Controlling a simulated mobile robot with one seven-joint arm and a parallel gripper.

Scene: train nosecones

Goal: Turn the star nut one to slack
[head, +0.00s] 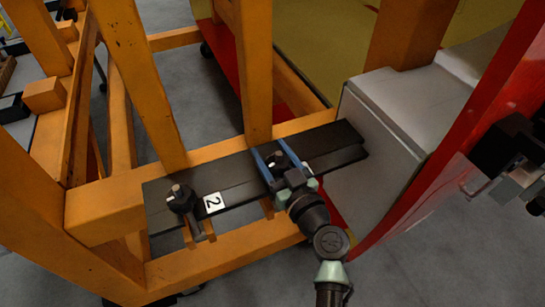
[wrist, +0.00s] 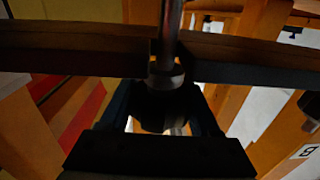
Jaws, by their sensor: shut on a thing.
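A black clamp bar (head: 235,178) lies across the orange frame in the head view. My gripper (head: 277,163) is over its right part, its two blue fingers on either side of a dark star nut (head: 279,158). In the wrist view, my gripper (wrist: 163,112) is shut on this nut, with a metal stud (wrist: 171,35) rising through it. The gripper hides much of the nut, and no number for it is readable. A second dark star nut (head: 182,198) with its stud sits at the bar's left end, beside a white label "2" (head: 214,203).
Orange frame posts (head: 257,70) stand close behind the bar. A grey box-shaped block (head: 385,135) and a red panel (head: 455,150) are close on the right. Grey floor (head: 420,260) is open at the lower right.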

